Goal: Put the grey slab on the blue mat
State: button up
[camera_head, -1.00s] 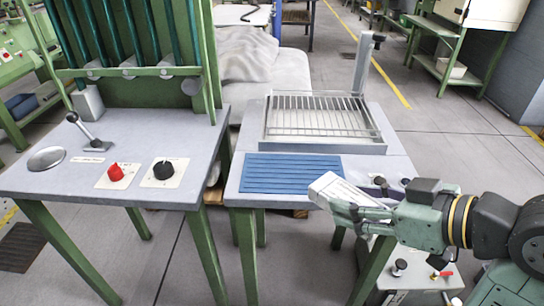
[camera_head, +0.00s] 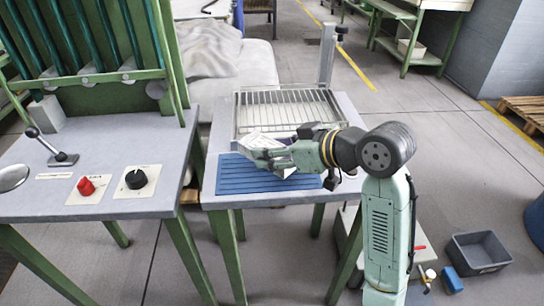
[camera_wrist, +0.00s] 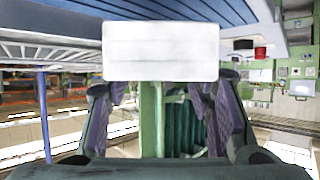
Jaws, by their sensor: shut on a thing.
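My gripper (camera_head: 274,156) is shut on the pale grey slab (camera_head: 258,141). In the head view the slab is tilted and overlaps the back part of the ribbed blue mat (camera_head: 245,181). How high it is above the mat is hard to tell. In the wrist view the slab (camera_wrist: 160,52) spans across the fingers of my gripper (camera_wrist: 162,90) and hides the fingertips. The bare mat front and left side are clear in the head view.
A wire-rack tray (camera_head: 290,112) stands on the table (camera_head: 224,138) just behind the mat, with an upright post behind it. The left bench (camera_head: 112,150) carries a red knob (camera_head: 86,186), a black knob (camera_head: 136,178) and a lever. A grey bin (camera_head: 480,252) is on the floor at right.

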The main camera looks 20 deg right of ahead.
jog(key=shift+w+a+f, duration=0.1)
jog(key=shift+w+f, duration=0.15)
jog(key=shift+f, duration=0.65)
jog(key=shift+w+a+f, duration=0.1)
jog(key=shift+w+f, duration=0.15)
jog(key=shift+f, duration=0.65)
jog(key=shift+f, duration=0.2)
jog(key=o, duration=1.5)
jog(key=shift+r, duration=0.1)
jog(key=shift+r+p, duration=0.2)
jog(key=shift+p, duration=0.15)
jog(key=shift+s+d, duration=0.25)
jog(key=shift+s, duration=0.05)
jog(key=b+v, duration=0.1)
jog(key=v, duration=1)
jog(key=shift+s+r, duration=0.1)
jog(key=shift+s, duration=0.05)
